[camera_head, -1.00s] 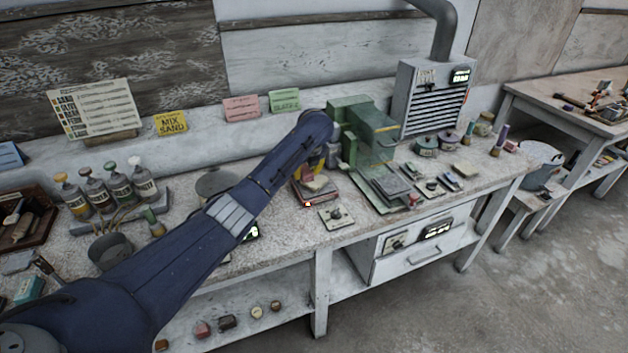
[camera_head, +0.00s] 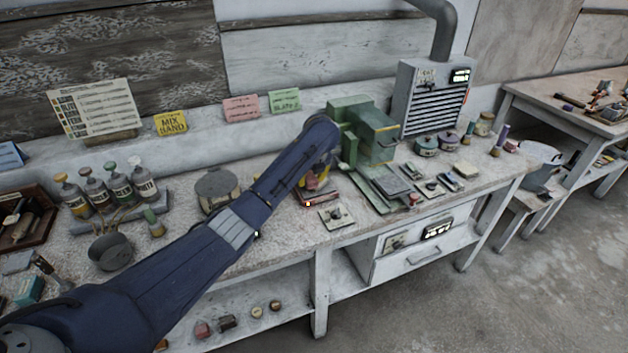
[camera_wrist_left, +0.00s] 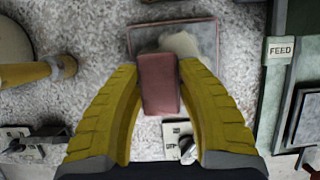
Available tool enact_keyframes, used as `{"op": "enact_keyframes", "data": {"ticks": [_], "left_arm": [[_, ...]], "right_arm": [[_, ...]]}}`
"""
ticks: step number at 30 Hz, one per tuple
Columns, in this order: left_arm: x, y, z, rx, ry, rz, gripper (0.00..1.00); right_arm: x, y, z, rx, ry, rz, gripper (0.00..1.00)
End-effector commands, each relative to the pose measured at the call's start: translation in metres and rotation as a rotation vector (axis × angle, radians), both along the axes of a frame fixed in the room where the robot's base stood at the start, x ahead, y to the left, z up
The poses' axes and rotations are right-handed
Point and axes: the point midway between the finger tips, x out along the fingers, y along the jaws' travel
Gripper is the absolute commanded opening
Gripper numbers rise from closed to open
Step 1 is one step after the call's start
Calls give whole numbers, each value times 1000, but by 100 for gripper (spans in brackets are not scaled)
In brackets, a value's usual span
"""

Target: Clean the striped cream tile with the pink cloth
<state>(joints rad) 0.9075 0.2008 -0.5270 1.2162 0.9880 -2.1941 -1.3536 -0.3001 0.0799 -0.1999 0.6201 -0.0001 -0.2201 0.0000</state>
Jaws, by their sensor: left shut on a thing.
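My left gripper (camera_wrist_left: 158,72) is shut on the pink cloth (camera_wrist_left: 158,88), a folded block between its yellow fingers in the left wrist view. Just beyond the cloth is a cream tile (camera_wrist_left: 186,44), partly hidden by the cloth; I cannot make out its stripes. The tile lies on a flat grey tray (camera_wrist_left: 140,38) with a pinkish rim. In the head view the left gripper (camera_head: 317,178) is over this tray, left of the green machine, and mostly covers the tile. I cannot tell whether cloth and tile touch. My right gripper is not in view.
The green machine (camera_head: 372,135) stands close to the right of the gripper. A switch plate (camera_head: 336,214) lies in front of the tray. A round grey lidded pot (camera_head: 216,186) stands to the left, with several bottles (camera_head: 120,187) farther left.

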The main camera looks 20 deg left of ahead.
Motion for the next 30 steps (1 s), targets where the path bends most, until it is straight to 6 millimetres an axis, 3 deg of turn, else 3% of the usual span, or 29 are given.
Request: {"op": "enact_keyframes", "data": {"ticks": [7, 30], "left_arm": [[-1, 0, -1, 0, 1, 0, 10], [26, 21, -1, 1, 2, 2, 10]], "right_arm": [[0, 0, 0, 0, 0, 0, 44], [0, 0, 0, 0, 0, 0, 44]]}}
